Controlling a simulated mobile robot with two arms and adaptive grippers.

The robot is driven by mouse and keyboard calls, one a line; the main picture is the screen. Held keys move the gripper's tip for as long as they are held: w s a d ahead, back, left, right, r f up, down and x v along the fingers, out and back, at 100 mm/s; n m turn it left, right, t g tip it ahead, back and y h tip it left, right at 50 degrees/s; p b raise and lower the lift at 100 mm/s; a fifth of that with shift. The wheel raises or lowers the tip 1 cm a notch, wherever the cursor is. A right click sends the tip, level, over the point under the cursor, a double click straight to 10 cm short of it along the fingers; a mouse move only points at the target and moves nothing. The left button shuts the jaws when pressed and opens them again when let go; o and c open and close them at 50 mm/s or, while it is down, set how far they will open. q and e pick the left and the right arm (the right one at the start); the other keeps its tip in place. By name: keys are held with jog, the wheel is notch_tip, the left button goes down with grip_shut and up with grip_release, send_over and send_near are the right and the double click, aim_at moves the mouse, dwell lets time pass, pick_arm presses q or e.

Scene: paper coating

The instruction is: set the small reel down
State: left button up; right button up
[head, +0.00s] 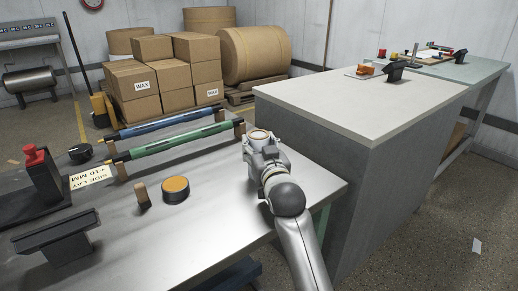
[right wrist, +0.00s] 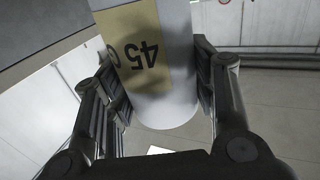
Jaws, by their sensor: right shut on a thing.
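The small reel (head: 260,134) is a white cylinder with a brown ring at its top in the head view. In the right wrist view the reel (right wrist: 170,100) shows a tan label with "45" on it. My right gripper (head: 262,149) is shut on the reel, with a finger on each side of it in the wrist view. It holds the reel at the right end of the metal table (head: 225,195), near the grey cabinet. Whether the reel touches a surface cannot be told. My left gripper is not in view.
The cabinet's pale top (head: 365,105) stands higher to the right. Blue (head: 165,124) and green (head: 175,141) rods lie on wooden supports behind. An orange-topped round tin (head: 175,189) and small wooden block (head: 142,195) stand on the metal table. Its front middle is clear.

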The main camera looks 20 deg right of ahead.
jog(key=o, duration=1.1)
jog(key=shift+r, duration=0.15)
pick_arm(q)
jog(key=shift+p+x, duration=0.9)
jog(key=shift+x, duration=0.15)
pick_arm(e)
jog(key=s, duration=1.2)
jog(key=shift+a, duration=0.3)
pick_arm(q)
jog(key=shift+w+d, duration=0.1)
